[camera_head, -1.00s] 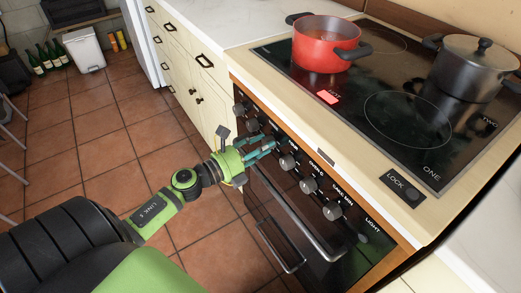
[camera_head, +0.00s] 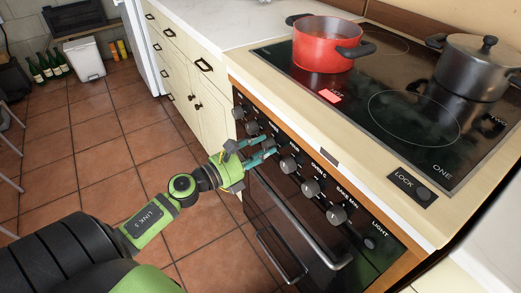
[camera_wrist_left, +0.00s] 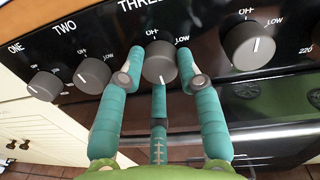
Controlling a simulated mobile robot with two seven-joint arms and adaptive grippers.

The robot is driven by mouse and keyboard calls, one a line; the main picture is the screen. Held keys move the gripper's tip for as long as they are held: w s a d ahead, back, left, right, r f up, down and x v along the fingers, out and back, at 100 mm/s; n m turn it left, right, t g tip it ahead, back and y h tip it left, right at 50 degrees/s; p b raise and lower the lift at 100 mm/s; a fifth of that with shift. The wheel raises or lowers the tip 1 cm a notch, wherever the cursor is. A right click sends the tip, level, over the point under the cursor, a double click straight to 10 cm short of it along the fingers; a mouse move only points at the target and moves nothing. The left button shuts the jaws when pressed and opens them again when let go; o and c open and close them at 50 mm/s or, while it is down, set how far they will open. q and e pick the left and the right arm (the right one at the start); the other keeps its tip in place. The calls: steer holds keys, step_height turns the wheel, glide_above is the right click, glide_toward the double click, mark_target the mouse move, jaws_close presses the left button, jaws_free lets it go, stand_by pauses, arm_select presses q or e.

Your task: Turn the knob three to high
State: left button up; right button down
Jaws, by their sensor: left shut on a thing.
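The stove front carries a row of grey knobs. In the left wrist view, knob three (camera_wrist_left: 160,60) sits under the partly cut-off label THREE, with OFF and LOW marked above it; its white pointer line faces down, away from OFF. My left gripper (camera_wrist_left: 162,72) has teal fingers on both sides of this knob and is shut on it. In the head view, my left gripper (camera_head: 266,149) reaches the panel from the left, and its fingers mostly hide the knob. My right gripper is not in view.
Knobs one (camera_wrist_left: 43,85) and two (camera_wrist_left: 93,73) are left of it; another knob (camera_wrist_left: 249,45) is right. The oven handle (camera_head: 300,226) lies below. On the cooktop stand a red pot (camera_head: 322,50) and a dark lidded pot (camera_head: 472,70). Tiled floor is open at left.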

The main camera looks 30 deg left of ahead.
arm_select(q)
steer(key=shift+s+d+f, duration=0.1)
steer(key=shift+d+f, duration=0.1)
steer(key=shift+f, duration=0.15)
steer(key=o, duration=1.1)
steer(key=shift+o, duration=0.2)
steer(key=shift+r, duration=0.1)
steer(key=shift+a, duration=0.1)
steer(key=shift+s+a, duration=0.2)
steer(key=shift+s, duration=0.25)
steer(key=v, duration=1.1)
